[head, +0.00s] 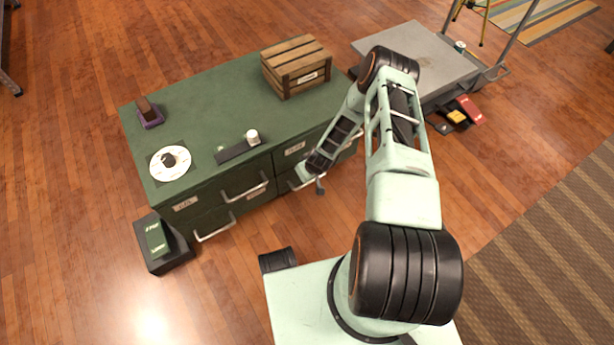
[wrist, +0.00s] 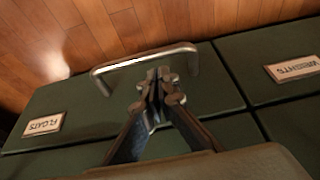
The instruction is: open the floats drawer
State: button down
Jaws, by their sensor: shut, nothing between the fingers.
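The floats drawer (wrist: 75,105) is a dark green drawer front, seen from above and upside down in the wrist view. Its FLOATS label (wrist: 45,123) is at the left there. Its metal bar handle (wrist: 125,63) stands out from the front, and also shows in the head view (head: 297,185) low on the cabinet's right part. My gripper (wrist: 158,76) is shut and empty. Its fingertips lie within the handle's outline, between bar and drawer front; I cannot tell whether they touch the bar. In the head view my gripper (head: 319,187) is beside that handle. The drawer looks closed.
A WEIGHTS drawer label (wrist: 293,68) is on the neighbouring drawer. Open floor lies in front.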

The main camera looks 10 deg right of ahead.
jog(key=x, duration=0.2)
jog(key=shift+w+f+b, duration=0.15)
jog(key=shift+f+b, duration=0.1)
jog(key=shift+b, duration=0.05)
